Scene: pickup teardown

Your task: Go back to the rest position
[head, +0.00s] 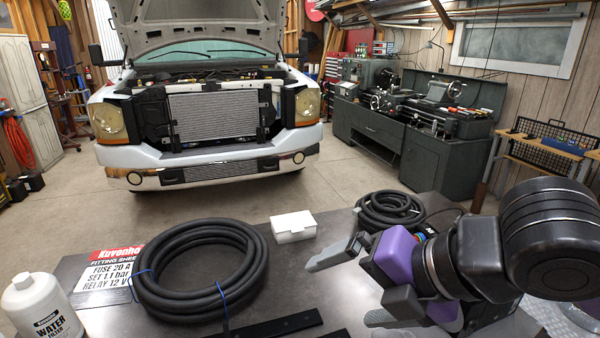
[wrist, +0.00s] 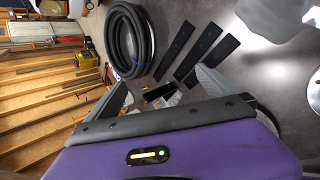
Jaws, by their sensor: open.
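My gripper (head: 343,290) is at the right of the head view, above the table, its grey fingers pointing left. The fingers are spread apart with nothing held between them. In the wrist view my gripper (wrist: 160,90) also shows open, with its purple body below. A small dark object (wrist: 158,92) lies in view between the fingers, too small to name. The gripper appears clear of the table's items.
On the table (head: 345,262) are a large black hose coil (head: 258,270), a white box (head: 293,227), a smaller coil (head: 390,210), a sheet (head: 105,275), a white water filter (head: 45,308) and black strips (head: 275,326). A pickup (head: 210,110) stands beyond, with floor between.

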